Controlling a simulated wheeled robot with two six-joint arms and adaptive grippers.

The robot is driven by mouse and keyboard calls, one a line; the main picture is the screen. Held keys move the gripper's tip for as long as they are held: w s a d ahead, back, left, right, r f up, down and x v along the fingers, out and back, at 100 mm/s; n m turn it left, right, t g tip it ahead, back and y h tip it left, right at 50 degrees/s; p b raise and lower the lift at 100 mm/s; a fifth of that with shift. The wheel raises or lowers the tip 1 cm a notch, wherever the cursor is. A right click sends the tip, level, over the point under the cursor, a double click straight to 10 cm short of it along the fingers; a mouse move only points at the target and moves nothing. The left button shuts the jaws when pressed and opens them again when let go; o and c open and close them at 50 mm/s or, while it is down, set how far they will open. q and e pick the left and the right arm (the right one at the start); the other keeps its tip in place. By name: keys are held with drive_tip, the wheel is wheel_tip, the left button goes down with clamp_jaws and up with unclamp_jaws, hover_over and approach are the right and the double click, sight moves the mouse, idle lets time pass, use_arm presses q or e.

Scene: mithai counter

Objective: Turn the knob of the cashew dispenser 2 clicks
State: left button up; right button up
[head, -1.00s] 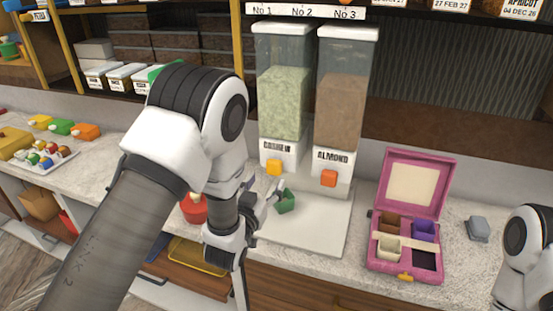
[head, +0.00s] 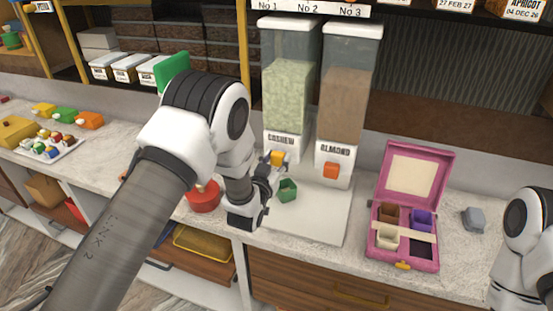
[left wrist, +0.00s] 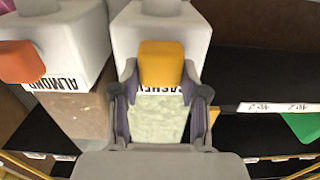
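The cashew dispenser (head: 286,100) holds pale green-beige pieces and stands left of the almond dispenser (head: 346,100). Its yellow knob (head: 278,158) is on the white front, below the CASHEW label. In the left wrist view the knob (left wrist: 160,63) lies between the fingers of my left gripper (left wrist: 160,75). The fingers are spread either side of it, with narrow gaps showing; contact is not visible. In the head view my left gripper (head: 270,167) reaches the knob from the left front. My right gripper is out of view; only part of that arm shows at the right edge.
A green cup (head: 287,190) stands on the white dispenser base (head: 315,216), just below my left gripper. The almond dispenser's orange knob (head: 331,170) is close on the right. A red bowl (head: 203,197) is behind my left arm. An open pink box (head: 378,247) stands to the right.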

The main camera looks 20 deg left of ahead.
use_arm(q)
drive_tip(key=m+b, duration=0.1)
drive_tip(key=b, duration=0.1)
drive_tip(key=shift+d+f+m+b, duration=0.1)
drive_tip(key=shift+m+b, duration=0.2)
drive_tip(key=shift+m, duration=0.1)
drive_tip(key=m+b, duration=0.9)
drive_tip(key=b, duration=0.1)
drive_tip(key=shift+d+f+m, duration=0.25)
drive_tip(key=shift+d+m, duration=0.1)
drive_tip(key=shift+m, duration=0.05)
drive_tip(key=m+b, duration=0.3)
drive_tip(key=shift+f, duration=0.1)
drive_tip(key=shift+m+b, duration=0.95)
drive_tip(key=shift+m, duration=0.65)
drive_tip(key=o, duration=1.1)
drive_tip(key=shift+w+d, duration=0.1)
drive_tip(key=shift+o, duration=0.2)
